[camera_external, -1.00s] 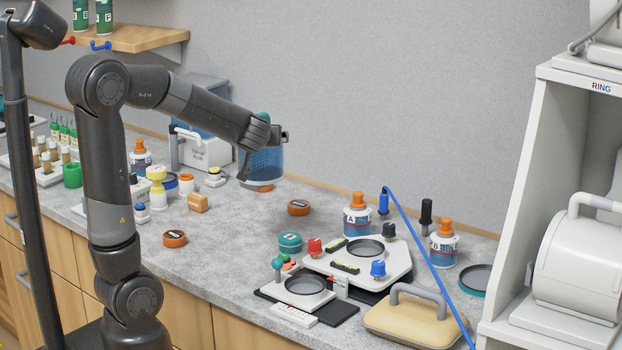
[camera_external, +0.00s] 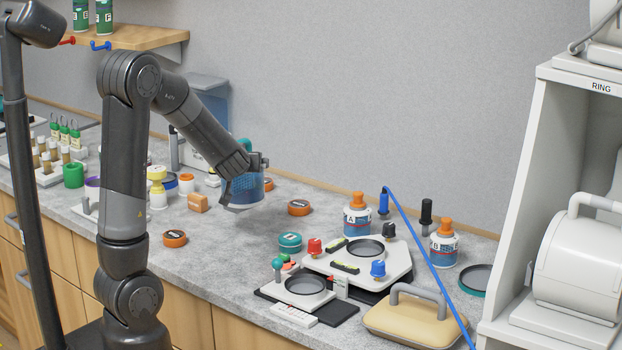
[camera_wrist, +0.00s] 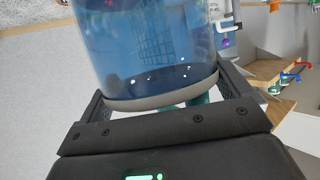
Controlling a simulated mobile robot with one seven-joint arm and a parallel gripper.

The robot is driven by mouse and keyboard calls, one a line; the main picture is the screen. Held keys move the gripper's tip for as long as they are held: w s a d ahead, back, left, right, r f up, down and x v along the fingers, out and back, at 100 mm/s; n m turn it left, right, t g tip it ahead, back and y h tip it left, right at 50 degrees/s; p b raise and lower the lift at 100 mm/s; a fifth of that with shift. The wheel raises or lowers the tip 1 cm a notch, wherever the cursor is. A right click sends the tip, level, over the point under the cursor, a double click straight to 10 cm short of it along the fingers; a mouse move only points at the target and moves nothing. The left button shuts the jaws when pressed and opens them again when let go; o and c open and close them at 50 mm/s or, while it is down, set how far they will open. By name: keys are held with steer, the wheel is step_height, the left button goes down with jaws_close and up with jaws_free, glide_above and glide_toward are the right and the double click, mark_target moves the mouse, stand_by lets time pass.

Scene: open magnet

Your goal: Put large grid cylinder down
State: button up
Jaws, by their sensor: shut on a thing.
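The large grid cylinder (camera_external: 243,190) is translucent blue with a grid pattern and a pale end. My gripper (camera_external: 257,161) is shut on it. In the external view it hangs from my gripper, slightly tilted, over the back part of the grey counter; a shadow lies beneath it, and I cannot tell for certain whether it touches the top. In the wrist view the cylinder (camera_wrist: 150,50) fills the upper middle, between the two fingers of my gripper (camera_wrist: 165,100). Its far end is cut off there.
A white platform with a dark round recess (camera_external: 365,250) stands to the right. The grey counter (camera_external: 225,265) is bare in front of the cylinder. A blue cable (camera_external: 425,255) crosses at the right.

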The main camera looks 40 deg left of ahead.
steer(key=a, duration=0.1)
steer(key=a+f, duration=0.1)
steer(key=w+a+f, duration=0.1)
steer(key=shift+a, duration=0.35)
steer(key=shift+f, duration=2.05)
steer(key=shift+f, duration=0.15)
steer(key=o, duration=1.5)
steer(key=shift+s+f, duration=0.1)
